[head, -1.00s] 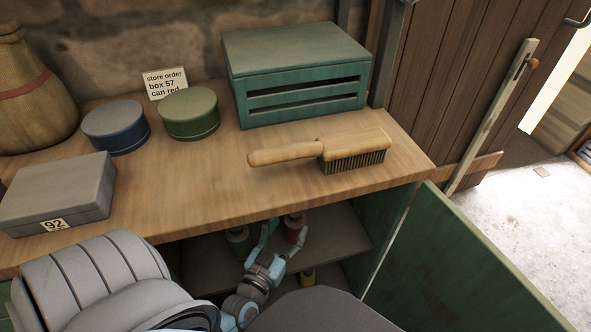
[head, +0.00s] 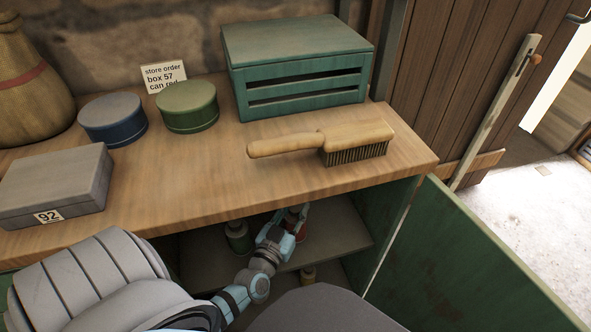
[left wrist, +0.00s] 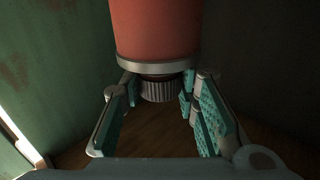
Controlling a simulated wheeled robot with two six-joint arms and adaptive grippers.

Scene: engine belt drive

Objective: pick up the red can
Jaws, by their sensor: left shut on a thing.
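The red can (head: 301,232) stands on the shelf inside the open green cupboard under the bench top, partly hidden by my gripper. My left gripper (head: 294,217) reaches into the cupboard and is at the can. In the left wrist view the red can (left wrist: 155,30) shows large, with a metal rim and a dark ribbed neck or cap. The fingers of my left gripper (left wrist: 159,88) lie on both sides of that narrower part, shut on the can. My right gripper is not in view.
A dark green can (head: 238,238) stands just left of the red one. The bench edge (head: 220,212) overhangs the shelf, and the open green door (head: 460,260) bounds the right. A brush (head: 325,144) lies on the bench top.

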